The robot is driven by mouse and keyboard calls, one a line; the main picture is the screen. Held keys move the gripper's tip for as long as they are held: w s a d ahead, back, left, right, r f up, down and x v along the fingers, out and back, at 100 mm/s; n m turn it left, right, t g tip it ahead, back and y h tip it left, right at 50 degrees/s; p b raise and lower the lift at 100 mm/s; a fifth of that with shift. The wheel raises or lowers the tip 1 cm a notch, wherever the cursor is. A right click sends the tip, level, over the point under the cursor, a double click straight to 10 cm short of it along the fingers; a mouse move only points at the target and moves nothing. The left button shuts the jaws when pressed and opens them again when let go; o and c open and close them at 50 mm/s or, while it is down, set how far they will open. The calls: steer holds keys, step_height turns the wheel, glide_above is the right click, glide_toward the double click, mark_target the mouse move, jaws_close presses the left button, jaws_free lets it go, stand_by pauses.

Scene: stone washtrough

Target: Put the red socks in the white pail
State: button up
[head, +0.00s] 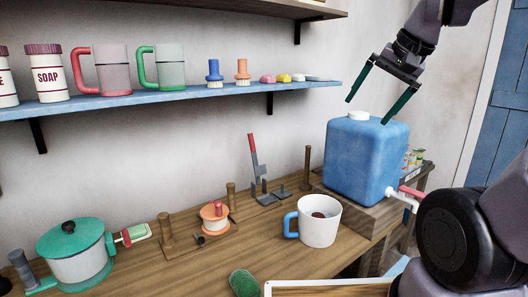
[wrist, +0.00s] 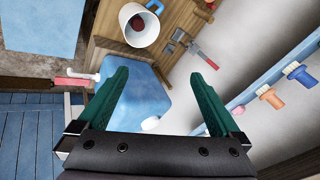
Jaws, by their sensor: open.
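My gripper (head: 366,112) is open and empty, high above the blue water tank (head: 360,165); its two green fingers also show in the wrist view (wrist: 159,74). A white mug-like vessel (head: 318,232) with a blue handle stands upright on the wooden bench, left of the tank. It also shows at the top of the wrist view (wrist: 127,38). A small dark red thing (head: 319,214) lies inside it; I cannot tell what it is. I see no clear red socks, and nothing plainly a white pail apart from this vessel.
The tank has a white cap and a red-handled tap (head: 406,197). A blue shelf (head: 200,97) with mugs, soap jars and brushes runs along the wall. A green-lidded pot (head: 75,258), wooden pegs and a red-handled metal tool (head: 256,165) stand on the bench.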

steer(key=shift+s+d+r+n+t+h, duration=0.15)
steer(key=shift+s+d+r+n+t, duration=0.15)
steer(key=shift+s, duration=0.4)
steer(key=shift+s+d+r+n+t+h, duration=0.15)
steer(key=shift+s+r+n+h, duration=0.15)
steer(key=shift+s, duration=0.35)
steer(key=shift+s+d+r+n+t+h, duration=0.1)
steer(key=shift+s+d+r+n+t, duration=0.25)
steer(key=shift+s, duration=0.35)
steer(key=shift+a+f, duration=0.1)
